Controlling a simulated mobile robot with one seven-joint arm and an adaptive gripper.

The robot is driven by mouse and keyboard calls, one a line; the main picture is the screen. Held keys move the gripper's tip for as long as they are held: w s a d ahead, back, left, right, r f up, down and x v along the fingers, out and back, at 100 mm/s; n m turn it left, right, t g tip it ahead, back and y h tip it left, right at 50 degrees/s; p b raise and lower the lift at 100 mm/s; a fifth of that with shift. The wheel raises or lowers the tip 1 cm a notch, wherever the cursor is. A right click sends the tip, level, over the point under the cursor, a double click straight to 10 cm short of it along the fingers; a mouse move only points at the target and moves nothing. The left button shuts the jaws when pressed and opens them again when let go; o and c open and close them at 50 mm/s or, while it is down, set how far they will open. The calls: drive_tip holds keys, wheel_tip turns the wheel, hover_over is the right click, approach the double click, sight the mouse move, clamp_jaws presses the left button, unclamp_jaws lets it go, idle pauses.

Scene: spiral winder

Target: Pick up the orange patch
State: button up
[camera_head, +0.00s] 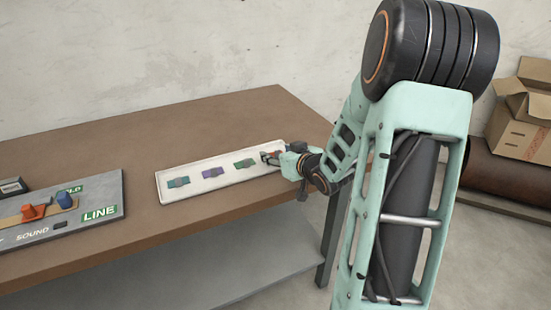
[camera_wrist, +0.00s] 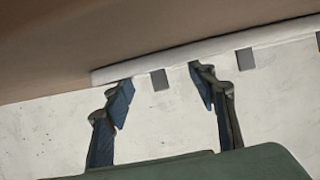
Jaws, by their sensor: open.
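A long white tray (camera_head: 168,195) lies on the brown table. On it, left to right, are a teal patch (camera_head: 178,182), a purple patch (camera_head: 212,172) and a green patch (camera_head: 245,163). My gripper (camera_head: 271,156) is at the tray's right end. A small reddish-orange bit shows by its fingers, but I cannot tell if it is the orange patch, which is otherwise hidden. In the wrist view my gripper (camera_wrist: 162,84) is open, its two fingers apart, with a grey square (camera_wrist: 160,80) between the tips. No patch is clearly seen between them.
The brown table (camera_head: 140,140) has bare top around the tray. A grey panel (camera_head: 100,190) with a red block (camera_head: 32,212), a blue block (camera_head: 64,199) and a LINE label stands at the left. Cardboard boxes (camera_head: 525,110) are on the far right, beyond my arm.

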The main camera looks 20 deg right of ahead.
drive_tip(key=shift+w+f, duration=0.15)
drive_tip(key=shift+w, duration=0.2)
drive_tip(key=shift+c, duration=0.3)
drive_tip(key=c, duration=0.5)
drive_tip(key=shift+o, duration=0.2)
